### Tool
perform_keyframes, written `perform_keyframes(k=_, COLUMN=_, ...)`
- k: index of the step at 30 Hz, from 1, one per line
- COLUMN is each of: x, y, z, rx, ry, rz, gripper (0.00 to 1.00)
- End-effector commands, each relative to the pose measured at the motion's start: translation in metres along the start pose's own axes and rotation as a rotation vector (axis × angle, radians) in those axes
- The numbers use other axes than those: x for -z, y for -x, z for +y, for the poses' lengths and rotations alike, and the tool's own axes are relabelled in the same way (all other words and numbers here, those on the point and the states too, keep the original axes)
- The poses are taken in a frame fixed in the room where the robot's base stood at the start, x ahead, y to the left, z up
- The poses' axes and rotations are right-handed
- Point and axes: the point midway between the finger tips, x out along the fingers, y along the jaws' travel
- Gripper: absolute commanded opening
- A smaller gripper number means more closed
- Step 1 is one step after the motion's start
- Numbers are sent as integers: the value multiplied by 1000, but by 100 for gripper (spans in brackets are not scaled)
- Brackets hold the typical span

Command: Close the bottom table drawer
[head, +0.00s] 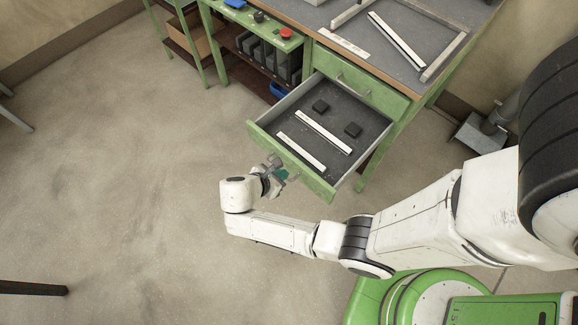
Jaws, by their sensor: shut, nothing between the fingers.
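The bottom table drawer (362,176) of the green workbench is pulled out.
The bench top (350,18) carries a metal frame and a white profile (397,41). Left of the drawer is a shelf with dark bins (262,52) and a blue item (280,91) below. A grey metal fixture (486,130) stands at right.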

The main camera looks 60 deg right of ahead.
Motion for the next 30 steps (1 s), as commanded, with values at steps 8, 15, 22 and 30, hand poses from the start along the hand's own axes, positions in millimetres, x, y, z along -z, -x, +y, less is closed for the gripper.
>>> perform_keyframes(k=8, x=-24, y=-22, z=0, rx=1, ry=-2, rz=0, gripper=0)
perform_keyframes(k=15, x=-26, y=-25, z=0, rx=-1, ry=-1, rz=0, gripper=0)
perform_keyframes(k=22, x=-27, y=-25, z=0, rx=0, ry=-2, rz=0, gripper=0)
perform_keyframes(k=30, x=-42, y=-41, z=-1, rx=3, ry=-4, rz=0, gripper=0)
